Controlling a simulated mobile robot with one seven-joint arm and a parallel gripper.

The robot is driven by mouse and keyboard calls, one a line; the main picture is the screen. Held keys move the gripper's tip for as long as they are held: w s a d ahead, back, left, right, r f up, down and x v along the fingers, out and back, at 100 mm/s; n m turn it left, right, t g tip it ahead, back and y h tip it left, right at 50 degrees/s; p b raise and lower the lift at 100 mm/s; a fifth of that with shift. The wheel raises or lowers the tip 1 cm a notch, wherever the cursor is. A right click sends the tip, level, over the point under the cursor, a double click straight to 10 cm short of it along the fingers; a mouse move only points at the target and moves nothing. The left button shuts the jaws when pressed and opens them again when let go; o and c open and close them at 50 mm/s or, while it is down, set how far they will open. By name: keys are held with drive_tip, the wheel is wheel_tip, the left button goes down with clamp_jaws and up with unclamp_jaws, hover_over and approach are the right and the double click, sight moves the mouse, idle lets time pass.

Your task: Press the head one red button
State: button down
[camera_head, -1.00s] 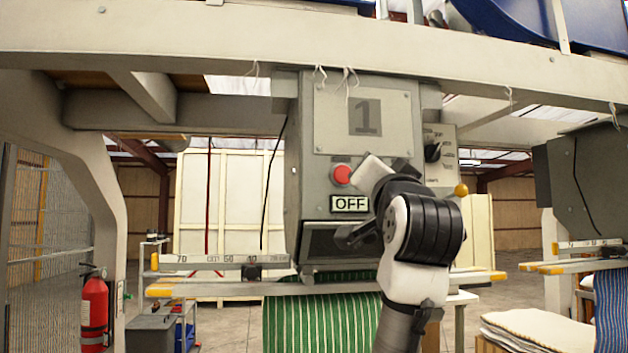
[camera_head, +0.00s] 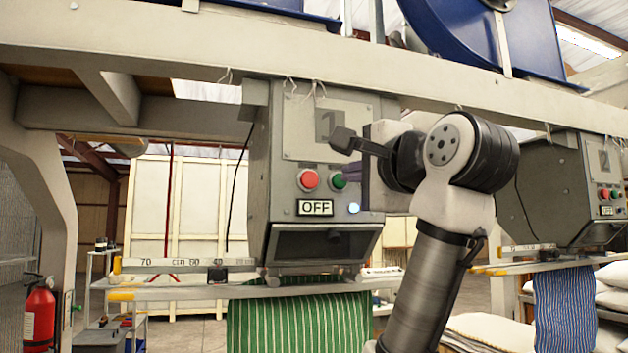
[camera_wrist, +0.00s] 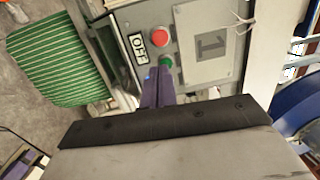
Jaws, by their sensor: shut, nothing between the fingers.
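The head one panel (camera_head: 280,145), marked 1, carries a red button (camera_head: 308,180) on its left and a green button (camera_head: 338,180) just right of it. Below is a display (camera_head: 315,207) reading OFF, with a lit blue lamp (camera_head: 354,208) beside it. Whether the tips touch the panel I cannot tell.
Green striped fabric (camera_head: 298,322) hangs below head one. A second head (camera_head: 570,190) with its own buttons stands at the right. A beige beam (camera_head: 200,65) runs overhead. A ruler bar (camera_head: 185,262) sticks out left below the panel. A fire extinguisher (camera_head: 39,315) stands at far left.

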sight(310, 179)
drive_tip(key=p+x, duration=0.6)
drive_tip(key=x, duration=0.6)
drive_tip(key=shift+w+a+r, duration=0.1)
drive_tip(key=shift+w+r, duration=0.05)
drive_tip(key=shift+w, duration=0.2)
drive_tip(key=shift+w+a+p, duration=0.25)
drive_tip(key=shift+w+p, duration=0.2)
drive_tip(key=shift+w, duration=0.15)
drive_tip(key=shift+s+a+b, duration=0.1)
drive_tip(key=shift+s+b, duration=0.05)
drive_tip(key=shift+b, duration=0.15)
